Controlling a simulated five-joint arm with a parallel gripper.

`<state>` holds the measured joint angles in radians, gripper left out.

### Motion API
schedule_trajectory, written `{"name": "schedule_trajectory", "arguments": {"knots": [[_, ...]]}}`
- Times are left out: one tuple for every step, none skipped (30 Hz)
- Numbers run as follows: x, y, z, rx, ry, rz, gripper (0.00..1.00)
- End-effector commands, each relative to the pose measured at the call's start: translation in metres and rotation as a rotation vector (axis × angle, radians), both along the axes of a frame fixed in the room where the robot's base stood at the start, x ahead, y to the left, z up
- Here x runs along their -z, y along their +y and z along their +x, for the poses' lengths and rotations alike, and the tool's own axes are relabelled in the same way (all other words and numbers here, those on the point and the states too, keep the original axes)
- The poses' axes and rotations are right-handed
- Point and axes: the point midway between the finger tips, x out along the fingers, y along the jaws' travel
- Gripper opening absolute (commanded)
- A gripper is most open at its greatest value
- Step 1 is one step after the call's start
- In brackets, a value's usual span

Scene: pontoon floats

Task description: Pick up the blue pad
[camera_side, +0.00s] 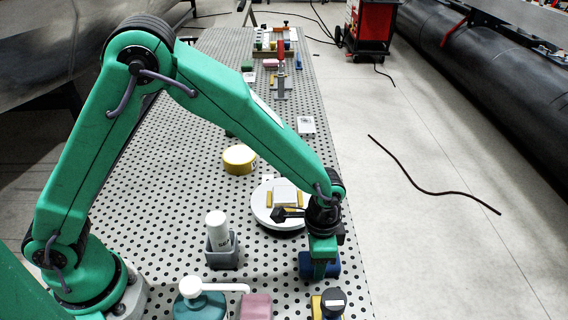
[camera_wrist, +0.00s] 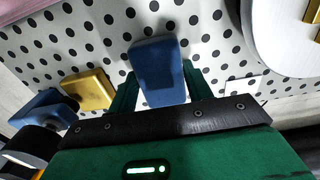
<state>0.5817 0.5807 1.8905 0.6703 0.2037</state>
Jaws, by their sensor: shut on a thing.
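The blue pad (camera_wrist: 158,65) is a rounded block between the two green fingers of my gripper (camera_wrist: 156,88) in the wrist view. My gripper is shut on it. In the side view my gripper (camera_side: 320,268) points down at the right part of the perforated table, and the blue pad (camera_side: 333,264) shows on both sides of the green finger. The pad is at or close to the table top; I cannot tell whether it touches. Part of the pad is hidden by the finger and the gripper body.
A white round turntable (camera_side: 262,216) stands just behind my gripper. A grey holder with a white bottle (camera_side: 222,256) is to the left. A yellow block (camera_wrist: 88,90) and a dark-capped thing (camera_side: 333,298) are close in front. The table's right edge is near.

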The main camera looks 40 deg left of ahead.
Motion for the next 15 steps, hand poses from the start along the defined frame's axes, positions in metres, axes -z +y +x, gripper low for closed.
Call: {"name": "schedule_trajectory", "arguments": {"knots": [[0.0,0.0,0.0,0.0,0.0,0.0,0.28],[0.0,0.0,0.0,0.0,0.0,0.0,0.28],[0.0,0.0,0.0,0.0,0.0,0.0,0.28],[-0.001,0.0,0.0,0.0,0.0,0.0,0.28],[-0.001,0.0,0.0,0.0,-0.001,-0.001,0.28],[-0.002,0.0,0.0,0.0,-0.001,-0.001,0.28],[-0.004,0.0,0.0,0.0,-0.001,-0.001,0.28],[-0.005,0.0,0.0,0.0,-0.001,-0.001,0.28],[-0.007,0.0,0.0,0.0,-0.001,-0.001,0.28],[-0.009,0.0,0.001,0.0,-0.002,-0.001,0.28],[-0.012,0.0,0.001,0.0,-0.003,-0.001,0.28],[-0.016,0.0,0.001,0.0,-0.003,-0.001,0.28],[-0.02,0.0,0.001,0.0,-0.003,-0.001,0.28],[-0.023,0.0,0.001,0.0,-0.004,-0.002,0.28],[-0.028,0.0,0.0,0.0,-0.003,-0.001,0.28]]}}
